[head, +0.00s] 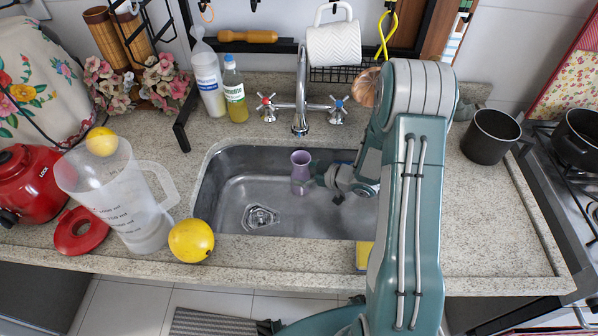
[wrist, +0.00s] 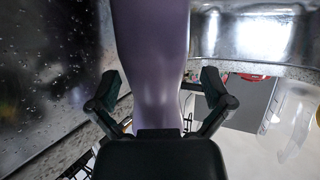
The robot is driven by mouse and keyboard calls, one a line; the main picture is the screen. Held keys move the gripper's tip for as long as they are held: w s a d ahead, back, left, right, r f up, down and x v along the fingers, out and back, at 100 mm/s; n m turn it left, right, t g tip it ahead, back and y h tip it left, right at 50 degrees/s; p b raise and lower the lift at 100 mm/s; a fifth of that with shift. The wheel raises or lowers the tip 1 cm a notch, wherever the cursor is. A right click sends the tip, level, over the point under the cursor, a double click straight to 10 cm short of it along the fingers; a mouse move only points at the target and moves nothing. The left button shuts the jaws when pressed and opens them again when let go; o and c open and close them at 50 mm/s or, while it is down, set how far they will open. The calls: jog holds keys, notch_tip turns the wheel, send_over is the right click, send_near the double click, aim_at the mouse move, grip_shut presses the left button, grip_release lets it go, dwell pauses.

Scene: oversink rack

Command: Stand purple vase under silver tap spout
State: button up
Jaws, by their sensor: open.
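The purple vase (head: 300,172) stands upright in the sink, in front of and below the silver tap spout (head: 300,122). In the wrist view the vase (wrist: 152,60) fills the middle, between the spread fingers of my gripper (wrist: 160,88). In the head view my gripper (head: 325,180) reaches in from the right, close beside the vase. It is open, with one finger on each side of the vase. I cannot tell whether either finger touches it. The vase's base is partly hard to make out against the sink.
The steel sink (head: 225,205) has a drain (head: 260,216) at its lower left. A clear jug (head: 120,200) and a yellow fruit (head: 191,241) stand left of it. Bottles (head: 234,90) stand behind. A dark pot (head: 490,135) is at right. A white mug (head: 333,45) hangs above.

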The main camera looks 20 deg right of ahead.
jog(key=v, duration=1.1)
jog(key=shift+d+f, duration=0.1)
